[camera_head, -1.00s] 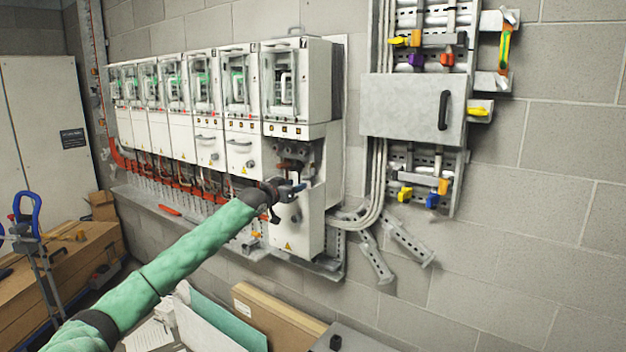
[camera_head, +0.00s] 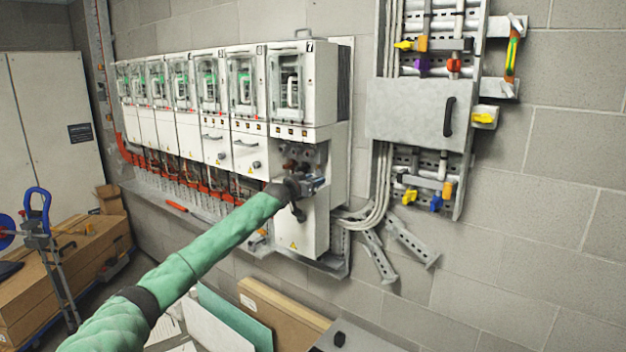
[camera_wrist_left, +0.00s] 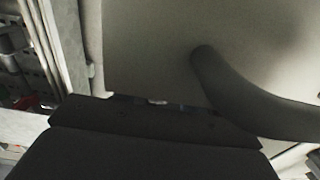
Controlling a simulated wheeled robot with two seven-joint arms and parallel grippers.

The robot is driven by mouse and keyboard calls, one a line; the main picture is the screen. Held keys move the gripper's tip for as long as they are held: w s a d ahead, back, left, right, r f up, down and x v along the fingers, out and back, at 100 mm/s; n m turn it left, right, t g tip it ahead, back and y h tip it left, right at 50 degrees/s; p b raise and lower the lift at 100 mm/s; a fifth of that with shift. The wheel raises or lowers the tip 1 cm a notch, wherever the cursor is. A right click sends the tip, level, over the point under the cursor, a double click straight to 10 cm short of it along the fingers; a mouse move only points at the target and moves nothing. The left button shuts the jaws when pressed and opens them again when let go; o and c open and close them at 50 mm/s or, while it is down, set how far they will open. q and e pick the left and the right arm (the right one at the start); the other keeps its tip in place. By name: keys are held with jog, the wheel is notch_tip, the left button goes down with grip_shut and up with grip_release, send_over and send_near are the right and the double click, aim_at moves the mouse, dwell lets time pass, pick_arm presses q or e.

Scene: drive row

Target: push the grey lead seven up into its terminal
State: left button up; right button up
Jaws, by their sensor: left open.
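Drive seven (camera_head: 318,108) is the nearest white cabinet at the right end of the row. Its open terminal space (camera_head: 318,155) shows brownish and dark parts. My left gripper (camera_head: 314,183) is open in front of the lower part of this drive, just below the terminal space. A dark curved part (camera_head: 298,212) hangs below the gripper; I cannot tell if it is a handle or a lead. In the left wrist view a thick dark curved shape (camera_wrist_left: 245,100) crosses a pale panel. I cannot pick out grey lead seven for certain; the gripper and arm hide much there.
A grey box (camera_head: 415,112) with a dark handle is on the wall to the right. Grey conduits (camera_head: 376,195) run down between it and the drives. Boards (camera_head: 280,310) lean below the row. A blue-handled stand (camera_head: 45,235) is at the left.

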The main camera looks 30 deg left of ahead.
pick_arm(q)
grip_shut()
jog(key=shift+r, duration=1.25)
grip_release()
pick_arm(e)
jog(key=shift+w, duration=0.3)
